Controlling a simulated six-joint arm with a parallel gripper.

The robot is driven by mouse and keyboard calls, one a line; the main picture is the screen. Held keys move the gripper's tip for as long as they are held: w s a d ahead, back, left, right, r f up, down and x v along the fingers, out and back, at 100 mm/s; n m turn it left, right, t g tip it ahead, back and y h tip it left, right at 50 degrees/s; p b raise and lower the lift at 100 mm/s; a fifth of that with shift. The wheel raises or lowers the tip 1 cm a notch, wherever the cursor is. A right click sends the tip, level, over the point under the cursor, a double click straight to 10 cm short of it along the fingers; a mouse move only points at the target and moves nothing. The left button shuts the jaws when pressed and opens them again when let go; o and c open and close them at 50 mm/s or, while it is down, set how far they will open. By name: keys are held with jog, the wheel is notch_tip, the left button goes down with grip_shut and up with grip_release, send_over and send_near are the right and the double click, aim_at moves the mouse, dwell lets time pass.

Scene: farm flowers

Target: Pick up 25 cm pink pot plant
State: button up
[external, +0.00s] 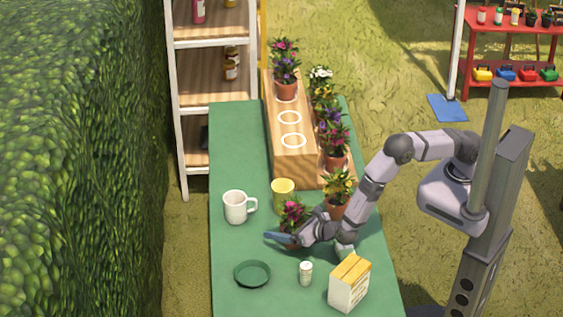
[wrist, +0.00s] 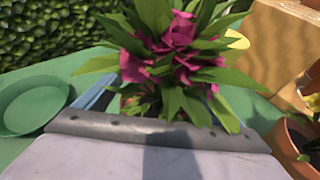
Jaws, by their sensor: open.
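A potted plant with pink flowers (external: 293,212) stands on the green table in the external view, near the front middle. In the wrist view its pink blooms and green leaves (wrist: 175,55) fill the centre, right in front of my gripper; its pot is mostly hidden. My gripper (external: 275,238) is low beside this plant, with a blue-grey finger reaching past the pot on the near side. The jaws are open, and a bluish finger (wrist: 98,100) shows left of the plant. Whether the fingers touch the pot cannot be told.
A yellow-flowered pot (external: 338,194) stands close to my arm. A white mug (external: 236,207), yellow cup (external: 283,192), green saucer (external: 252,274), small white jar (external: 306,273) and a carton (external: 349,285) surround the spot. A wooden stand (external: 289,158) with ring marks holds another plant behind.

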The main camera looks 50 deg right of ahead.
aim_at(284, 227)
jog(key=shift+c, duration=0.6)
jog(key=c, duration=1.4)
jog(key=shift+o, duration=0.2)
jog(key=shift+r, duration=0.15)
notch_tip(284, 227, up, 10)
jog(key=b, duration=0.1)
jog(key=shift+b, duration=0.4)
